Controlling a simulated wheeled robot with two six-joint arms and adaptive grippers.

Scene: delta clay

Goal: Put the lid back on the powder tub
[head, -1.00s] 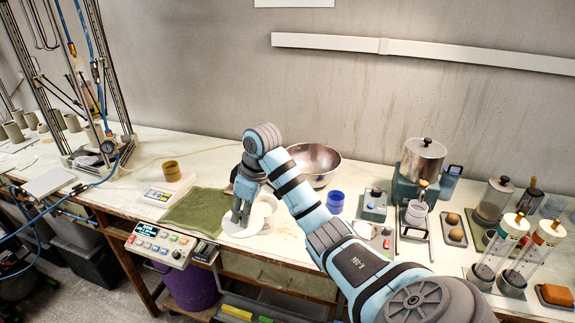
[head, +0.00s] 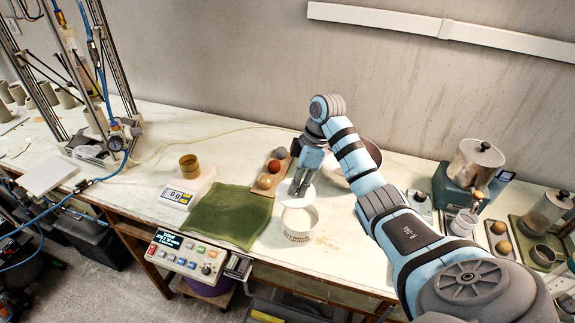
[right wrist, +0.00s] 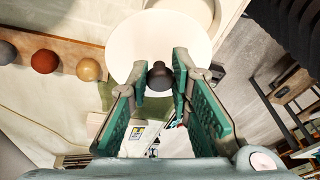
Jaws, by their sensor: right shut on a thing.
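The powder tub (head: 298,222) is a short white cylinder with an open top and dark print on its front. It stands upright on the bench, right of the green mat. The lid (head: 291,201) is a white disc with a dark knob (right wrist: 159,76). My right gripper (head: 299,186) is shut on the knob. The lid is at the tub's far side in the head view, overlapping its rim in the picture; I cannot tell whether they touch. In the right wrist view the lid (right wrist: 160,40) fills the upper middle, with a pale round rim behind it. My left gripper is not in view.
A board with several balls (head: 265,182) lies just left of the gripper. A metal bowl (head: 372,158) is partly hidden behind my right arm. A green mat (head: 228,216) lies left of the tub, and a control panel (head: 184,256) is at the front edge.

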